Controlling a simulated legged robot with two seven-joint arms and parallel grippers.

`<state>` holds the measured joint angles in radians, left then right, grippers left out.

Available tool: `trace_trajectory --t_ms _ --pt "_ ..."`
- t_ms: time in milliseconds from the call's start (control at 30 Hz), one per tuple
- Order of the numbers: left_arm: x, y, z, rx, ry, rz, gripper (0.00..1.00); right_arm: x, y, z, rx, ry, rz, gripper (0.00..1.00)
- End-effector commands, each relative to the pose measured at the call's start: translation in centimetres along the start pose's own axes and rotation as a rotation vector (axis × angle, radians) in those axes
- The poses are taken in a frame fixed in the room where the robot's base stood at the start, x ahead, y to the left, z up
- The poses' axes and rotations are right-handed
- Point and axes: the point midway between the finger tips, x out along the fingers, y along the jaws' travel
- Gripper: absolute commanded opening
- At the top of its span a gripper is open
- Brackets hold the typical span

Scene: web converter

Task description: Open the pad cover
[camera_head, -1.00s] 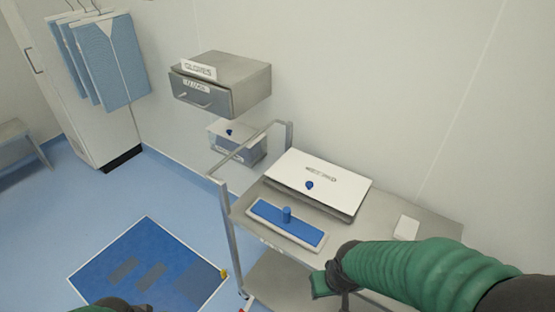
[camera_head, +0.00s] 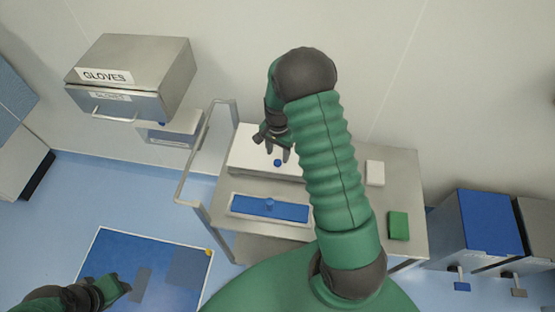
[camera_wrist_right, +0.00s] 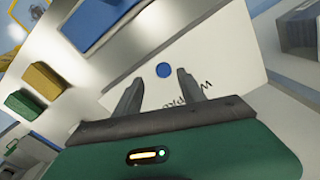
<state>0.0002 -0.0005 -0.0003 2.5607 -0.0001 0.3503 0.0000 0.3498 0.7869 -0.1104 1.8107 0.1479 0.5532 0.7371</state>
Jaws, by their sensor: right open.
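The pad cover is a white lid (camera_head: 246,148) on a box on the steel cart, with a small round blue knob (camera_head: 278,162). My right gripper (camera_head: 273,150) is over the lid close to the knob, open and empty. In the right wrist view, the knob (camera_wrist_right: 163,70) shows just beyond and between the two spread fingertips (camera_wrist_right: 158,80), with printed lettering on the white lid (camera_wrist_right: 215,62). My right arm hides the right part of the lid in the head view. My left gripper (camera_head: 115,288) is low at the left, over the floor; its jaws are unclear.
A blue flat pad with a knob (camera_head: 250,207) lies in front of the box on the cart (camera_head: 400,165). A white block (camera_head: 375,173) and a green block (camera_head: 398,225) lie to the right. A gloves box (camera_head: 130,75) hangs on the wall; blue and grey bins stand right.

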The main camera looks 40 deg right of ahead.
Motion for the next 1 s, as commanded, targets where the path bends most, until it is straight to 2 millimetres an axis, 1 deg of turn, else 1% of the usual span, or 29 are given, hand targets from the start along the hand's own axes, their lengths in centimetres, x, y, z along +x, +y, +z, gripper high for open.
trace_trajectory --t_ms 33,100,200,333,600,667,933,967,1000 --pt "-0.3 0.0 -0.1 0.000 0.000 0.000 0.36 1.3 0.1 0.1 0.000 -0.004 0.004 0.47" --pt "-0.5 0.0 -0.2 0.000 0.001 0.000 0.36 2.9 0.2 0.0 0.000 -0.003 0.002 0.47" --pt "-0.7 0.0 -0.2 0.001 0.001 0.000 0.36 4.6 0.3 0.1 0.000 -0.002 0.000 0.47" --pt "-0.8 0.0 -0.2 0.001 0.001 0.000 0.36 5.7 0.4 0.2 -0.001 0.000 -0.004 0.47" --pt "-0.8 0.0 -0.2 0.001 0.000 0.000 0.36 6.1 0.0 0.2 -0.003 0.002 -0.001 0.47" --pt "-0.8 0.0 -0.2 0.000 0.000 0.000 0.36 6.1 0.0 0.2 -0.003 0.002 -0.001 0.41" --pt "-0.8 0.0 -0.2 0.000 0.000 0.000 0.36 6.1 0.1 0.1 -0.002 0.002 -0.005 0.05" --pt "-0.8 0.0 -0.2 0.000 0.001 0.000 0.36 6.0 0.1 0.1 -0.002 0.002 -0.006 0.01" --pt "-0.8 0.0 -0.2 0.001 0.001 0.000 0.36 6.0 0.1 0.0 -0.002 0.002 -0.006 0.00"
